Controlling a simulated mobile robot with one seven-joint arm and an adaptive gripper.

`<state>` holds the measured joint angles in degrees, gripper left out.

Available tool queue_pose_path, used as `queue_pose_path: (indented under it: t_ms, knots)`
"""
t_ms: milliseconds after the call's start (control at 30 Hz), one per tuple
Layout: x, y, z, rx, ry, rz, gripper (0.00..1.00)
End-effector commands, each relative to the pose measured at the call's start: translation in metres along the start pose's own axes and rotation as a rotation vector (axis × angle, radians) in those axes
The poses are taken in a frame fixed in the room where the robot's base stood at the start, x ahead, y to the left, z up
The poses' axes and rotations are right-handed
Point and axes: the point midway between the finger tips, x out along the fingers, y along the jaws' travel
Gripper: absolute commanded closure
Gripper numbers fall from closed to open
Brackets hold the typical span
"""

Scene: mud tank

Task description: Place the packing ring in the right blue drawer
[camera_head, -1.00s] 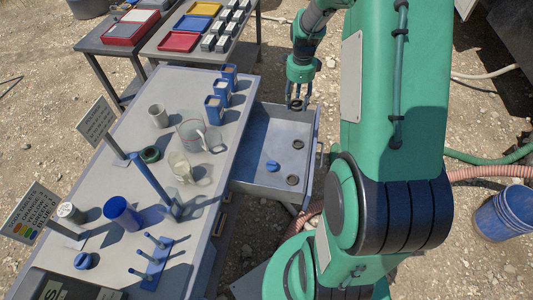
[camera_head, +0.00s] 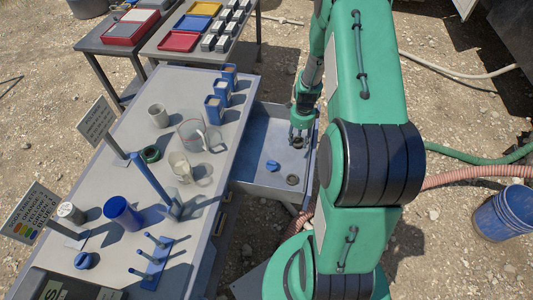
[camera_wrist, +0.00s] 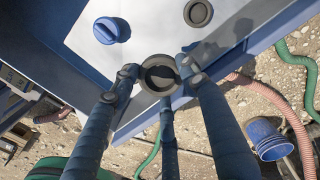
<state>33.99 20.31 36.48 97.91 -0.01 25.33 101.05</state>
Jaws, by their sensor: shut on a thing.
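My gripper (camera_head: 298,141) is over the open drawer (camera_head: 255,188), which juts from the table's right side. It is shut on a dark grey packing ring, seen between its three fingers in the wrist view (camera_wrist: 160,66). The ring looks held above the drawer floor; the exact height is unclear. The drawer has blue walls and a pale floor. Inside lie a blue knobbed cap (camera_head: 273,166) and a dark ring (camera_head: 292,180). The wrist view shows the cap (camera_wrist: 112,30) and a ring (camera_wrist: 198,13) on the floor. My gripper covers part of the drawer in the head view.
The table (camera_head: 185,90) carries blue containers (camera_head: 214,109), a glass beaker (camera_head: 192,133), a blue post (camera_head: 150,185), a blue cylinder (camera_head: 122,213) and a green ring (camera_head: 150,154). A blue bucket (camera_head: 505,215) and hoses (camera_head: 470,176) lie right on gravel.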

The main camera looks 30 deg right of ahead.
Motion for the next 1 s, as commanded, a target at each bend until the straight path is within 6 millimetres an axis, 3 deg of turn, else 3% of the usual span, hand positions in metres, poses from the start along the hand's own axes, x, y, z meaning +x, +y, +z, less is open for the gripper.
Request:
queue_pose_path:
  t_ms: [100, 300, 800, 1000]
  knots:
    - [0.028, 0.000, 0.000, 0.000, 0.000, 0.001, 0.73]
    - [0.051, -0.001, 0.000, 0.000, 0.000, -0.001, 0.73]
    - [0.058, -0.001, 0.000, 0.000, 0.000, -0.001, 0.73]
    - [0.076, 0.000, 0.000, 0.000, 0.000, 0.001, 0.73]
